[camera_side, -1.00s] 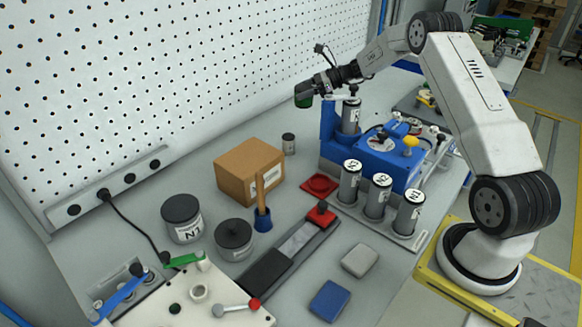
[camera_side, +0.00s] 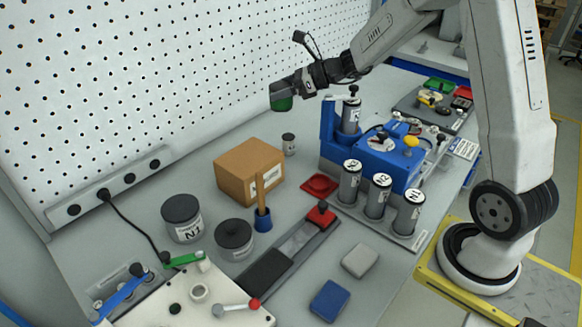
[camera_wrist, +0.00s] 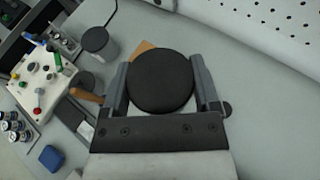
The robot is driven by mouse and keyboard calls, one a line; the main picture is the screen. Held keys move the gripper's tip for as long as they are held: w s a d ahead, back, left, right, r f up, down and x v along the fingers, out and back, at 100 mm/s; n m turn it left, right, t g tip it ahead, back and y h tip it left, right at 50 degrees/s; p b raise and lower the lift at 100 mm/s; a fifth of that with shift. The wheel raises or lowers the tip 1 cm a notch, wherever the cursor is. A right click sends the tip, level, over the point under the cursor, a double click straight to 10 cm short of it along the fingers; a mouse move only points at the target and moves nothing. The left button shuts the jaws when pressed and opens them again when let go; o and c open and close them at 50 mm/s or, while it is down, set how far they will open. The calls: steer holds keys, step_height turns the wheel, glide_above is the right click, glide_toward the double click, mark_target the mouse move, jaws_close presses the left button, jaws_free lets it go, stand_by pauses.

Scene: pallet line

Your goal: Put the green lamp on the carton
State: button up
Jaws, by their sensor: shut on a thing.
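My gripper (camera_side: 290,91) is shut on the green lamp (camera_side: 282,103), in the air above the back of the bench. In the wrist view the lamp's round dark face (camera_wrist: 160,82) sits between the two fingers. The carton (camera_side: 249,170) is a closed brown box on the bench, below and a little left of the lamp in the side view, well apart from it. In the wrist view only a corner of the carton (camera_wrist: 145,46) shows; the lamp hides most of it.
A brush with a wooden handle (camera_side: 261,192) stands right in front of the carton. A small grey can (camera_side: 289,144) stands behind it. Dark-lidded pots (camera_side: 182,218) are to its left. A blue fixture (camera_side: 378,158) with grey cylinders is to the right. The pegboard (camera_side: 150,90) rises behind.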

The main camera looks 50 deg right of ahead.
steer(key=s+a, duration=0.7)
steer(key=s, duration=0.2)
steer(key=shift+a+r+m+h, duration=0.2)
steer(key=shift+a+m+h, duration=0.1)
steer(key=shift+a+h, duration=0.1)
glide_above(248, 156)
steer(key=s, duration=0.2)
steer(key=f, duration=0.8)
steer(key=shift+w+f, duration=0.65)
steer(key=shift+f, duration=0.05)
steer(key=shift+w+f, duration=0.25)
steer(key=shift+f, duration=1.55)
